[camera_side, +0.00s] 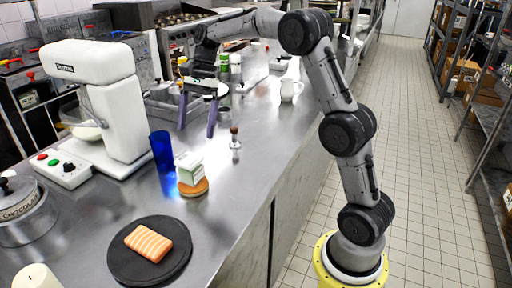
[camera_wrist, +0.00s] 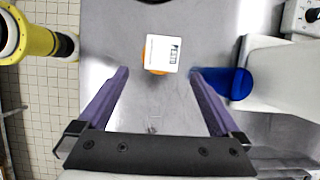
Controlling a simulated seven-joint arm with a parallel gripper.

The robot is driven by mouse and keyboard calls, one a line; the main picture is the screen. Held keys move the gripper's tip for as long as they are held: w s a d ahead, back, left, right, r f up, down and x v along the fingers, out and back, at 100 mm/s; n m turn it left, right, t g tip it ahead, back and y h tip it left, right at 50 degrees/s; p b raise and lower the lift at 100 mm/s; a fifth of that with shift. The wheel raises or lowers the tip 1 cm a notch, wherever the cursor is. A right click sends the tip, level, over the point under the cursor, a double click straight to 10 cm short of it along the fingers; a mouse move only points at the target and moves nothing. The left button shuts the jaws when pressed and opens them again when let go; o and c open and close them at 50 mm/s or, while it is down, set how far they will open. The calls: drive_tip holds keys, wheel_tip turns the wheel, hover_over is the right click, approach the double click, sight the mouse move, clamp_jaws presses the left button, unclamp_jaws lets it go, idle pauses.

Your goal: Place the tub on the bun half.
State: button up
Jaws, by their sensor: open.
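The tub (camera_side: 188,163) is a small white and green container with dark lettering on its white top. It sits on the orange-brown bun half (camera_side: 194,188), which rests on the steel counter. I cannot tell how well centred the tub is. My gripper (camera_side: 197,132) is open and empty above the tub, apart from it. Its two purple fingers also show in the wrist view (camera_wrist: 159,72), spread wider than the tub.
A blue cup (camera_side: 162,150) stands close beside the tub, near one finger in the wrist view. A small dark-topped item (camera_side: 235,138) stands to the right. A black plate (camera_side: 120,263) with salmon (camera_side: 148,243) lies in front. A white mixer (camera_side: 115,100) stands at left.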

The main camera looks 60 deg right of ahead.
drive_tip(key=s+a+r+n+t+h, duration=0.1)
drive_tip(key=s+a+r+n, duration=0.15)
drive_tip(key=s, duration=0.25)
drive_tip(key=s+a+r+n+t+h, duration=0.1)
drive_tip(key=s+a+n, duration=0.1)
drive_tip(key=s+n, duration=0.3)
drive_tip(key=s+a+r+n+t+h, duration=0.1)
drive_tip(key=s+a+r+n, duration=0.1)
drive_tip(key=s, duration=0.4)
drive_tip(key=s+f+n+t, duration=0.1)
drive_tip(key=s+f+n, duration=0.1)
drive_tip(key=s+n, duration=0.2)
drive_tip(key=s+f+n+t+h, duration=0.1)
drive_tip(key=s+f+n, duration=0.2)
drive_tip(key=s, duration=0.5)
drive_tip(key=shift+s+a+n+t, duration=0.2)
drive_tip(key=shift+s+n+t, duration=0.15)
drive_tip(key=shift+n, duration=0.2)
